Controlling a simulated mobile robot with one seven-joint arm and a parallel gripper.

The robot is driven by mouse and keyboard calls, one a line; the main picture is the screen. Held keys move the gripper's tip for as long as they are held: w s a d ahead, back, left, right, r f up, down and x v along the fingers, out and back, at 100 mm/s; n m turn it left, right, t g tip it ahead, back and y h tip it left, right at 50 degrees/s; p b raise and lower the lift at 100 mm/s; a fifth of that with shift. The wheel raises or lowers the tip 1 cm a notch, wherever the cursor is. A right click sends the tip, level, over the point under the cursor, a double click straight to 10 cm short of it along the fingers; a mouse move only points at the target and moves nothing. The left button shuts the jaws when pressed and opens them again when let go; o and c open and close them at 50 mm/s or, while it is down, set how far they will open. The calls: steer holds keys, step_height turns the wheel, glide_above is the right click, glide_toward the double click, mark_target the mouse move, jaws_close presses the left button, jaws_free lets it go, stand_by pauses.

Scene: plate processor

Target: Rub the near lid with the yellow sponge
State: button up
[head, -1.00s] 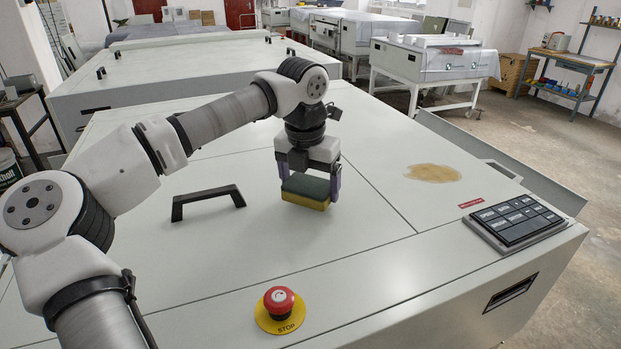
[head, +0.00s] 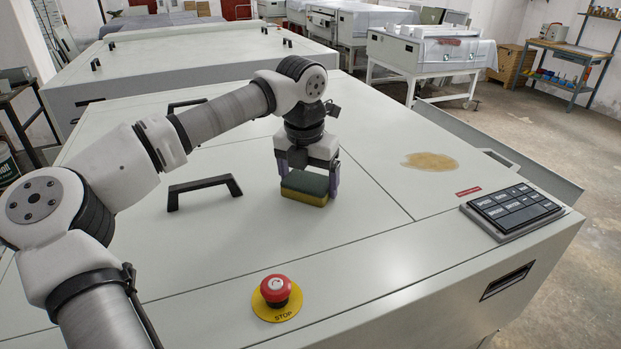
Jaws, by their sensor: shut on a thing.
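The yellow sponge (head: 304,197) has a dark green upper layer and a yellow lower layer. My gripper (head: 307,184) is shut on it from both sides, pointing down. The near lid (head: 270,240) is a flat, pale panel on top of the near machine, with a black handle (head: 204,189) left of the sponge. The sponge is level, at or just above the lid; I cannot tell whether it touches. A brownish stain (head: 430,161) lies on the machine top to the right, beyond the lid's seam.
A red stop button (head: 275,288) on a yellow disc stands at the near edge. A black keypad (head: 513,209) sits at the right. Another black handle (head: 187,105) is farther back, partly behind my arm. The lid between sponge and button is clear.

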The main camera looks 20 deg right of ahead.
steer(key=shift+a+r, duration=0.2)
steer(key=shift+a, duration=0.05)
step_height(320, 180, up, 2)
steer(key=shift+a+r+p, duration=0.15)
steer(key=shift+r+p, duration=0.1)
steer(key=shift+p, duration=0.5)
steer(key=shift+d+r+p, duration=0.25)
steer(key=shift+r+p, duration=0.2)
steer(key=shift+r, duration=0.25)
steer(key=shift+a+r+p, duration=0.1)
steer(key=shift+r+p, duration=0.75)
steer(key=shift+r, duration=1.05)
